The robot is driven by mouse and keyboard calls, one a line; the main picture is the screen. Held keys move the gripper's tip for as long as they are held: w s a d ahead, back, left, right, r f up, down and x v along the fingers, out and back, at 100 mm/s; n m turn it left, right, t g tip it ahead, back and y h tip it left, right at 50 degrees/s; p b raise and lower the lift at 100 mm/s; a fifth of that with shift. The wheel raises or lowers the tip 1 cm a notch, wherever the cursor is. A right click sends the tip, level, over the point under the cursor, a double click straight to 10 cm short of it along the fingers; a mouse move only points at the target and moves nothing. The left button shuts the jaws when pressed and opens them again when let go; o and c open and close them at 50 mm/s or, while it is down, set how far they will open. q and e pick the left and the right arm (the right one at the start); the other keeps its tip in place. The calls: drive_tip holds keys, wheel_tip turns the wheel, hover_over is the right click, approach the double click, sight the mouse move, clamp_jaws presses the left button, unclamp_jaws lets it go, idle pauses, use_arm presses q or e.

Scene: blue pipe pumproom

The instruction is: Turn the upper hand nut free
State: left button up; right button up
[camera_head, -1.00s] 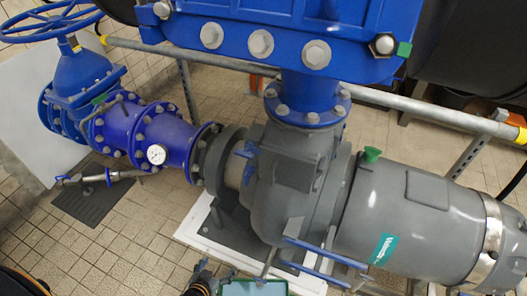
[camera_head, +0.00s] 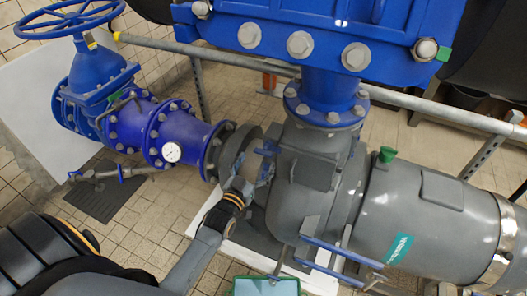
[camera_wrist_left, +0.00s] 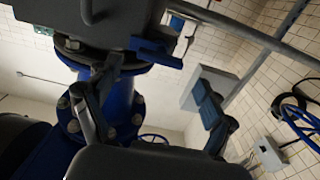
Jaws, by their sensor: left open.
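The upper hand nut, a blue winged piece (camera_head: 266,148), sits on the left face of the grey pump housing (camera_head: 300,190) in the head view. My left gripper (camera_head: 243,186) is just below and left of it, pointing up towards it; the wrist partly hides its fingers. In the left wrist view, the two fingers of my left gripper (camera_wrist_left: 155,78) are spread wide with nothing between them. A blue winged piece (camera_wrist_left: 157,48) shows beyond and above the gap, apart from the fingers. I cannot tell surely whether it is the same nut. My right gripper is not in view.
A blue pipe with a gauge (camera_head: 171,152) and a handwheel valve (camera_head: 95,80) lie to the left. A blue flanged body (camera_head: 300,25) overhangs the pump. A grey rail (camera_head: 230,62) runs behind. Blue bars (camera_head: 340,262) stick out low on the pump's front.

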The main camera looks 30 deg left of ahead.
sight(262, 154)
use_arm(q)
drive_tip(key=w, duration=0.5)
drive_tip(key=shift+w+a, duration=0.1)
drive_tip(key=c, duration=1.2)
